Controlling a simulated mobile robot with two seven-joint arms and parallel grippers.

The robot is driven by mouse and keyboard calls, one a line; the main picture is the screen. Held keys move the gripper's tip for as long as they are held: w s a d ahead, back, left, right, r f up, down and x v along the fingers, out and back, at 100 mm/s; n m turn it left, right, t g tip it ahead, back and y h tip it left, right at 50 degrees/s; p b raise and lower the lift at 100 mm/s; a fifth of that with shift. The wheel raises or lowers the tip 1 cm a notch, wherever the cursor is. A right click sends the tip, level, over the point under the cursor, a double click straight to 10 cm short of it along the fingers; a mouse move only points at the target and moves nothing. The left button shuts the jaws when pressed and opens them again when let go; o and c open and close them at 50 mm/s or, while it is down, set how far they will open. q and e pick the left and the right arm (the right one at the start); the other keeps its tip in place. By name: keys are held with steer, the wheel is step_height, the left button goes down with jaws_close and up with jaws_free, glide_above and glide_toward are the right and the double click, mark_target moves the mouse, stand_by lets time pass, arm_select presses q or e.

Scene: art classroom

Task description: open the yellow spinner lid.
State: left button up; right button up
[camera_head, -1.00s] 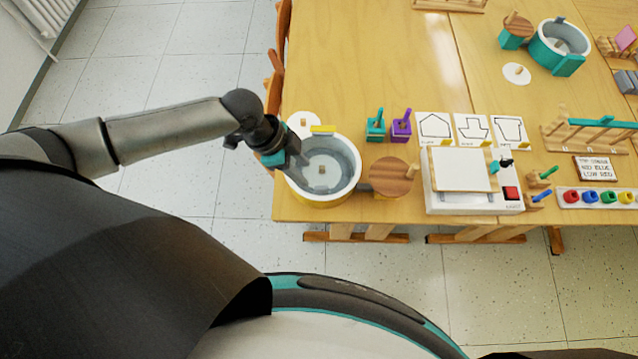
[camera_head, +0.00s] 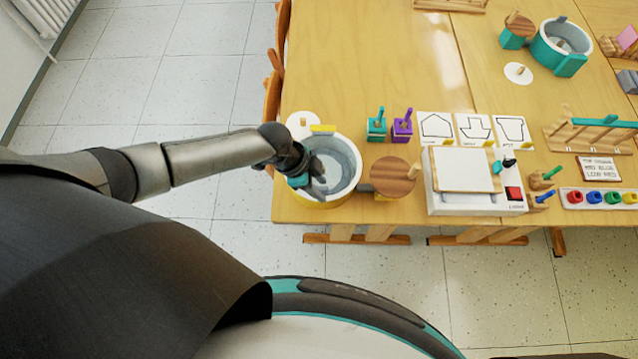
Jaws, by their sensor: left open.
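The yellow spinner (camera_head: 354,170) is a round white-walled tub with a yellow base, at the table's front left corner. A yellow tab (camera_head: 323,128) is on its back rim. Its top looks grey and see-through; I cannot tell a closed clear lid from an open tub. My left gripper (camera_head: 317,186) is open, over the front left part of the tub, with its dark fingers against the grey interior. Whether they touch the spinner is unclear. My right gripper is out of view.
A wooden disc with a peg (camera_head: 393,177) joins the spinner's right side. A white disc (camera_head: 302,124) lies behind it. Teal (camera_head: 376,129) and purple (camera_head: 401,130) blocks stand behind right. A white press (camera_head: 470,203) is farther right. A teal spinner (camera_head: 535,50) stands at the back.

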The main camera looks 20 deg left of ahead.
arm_select(q)
steer(key=shift+c, duration=0.3)
jaws_close()
stand_by(1.0)
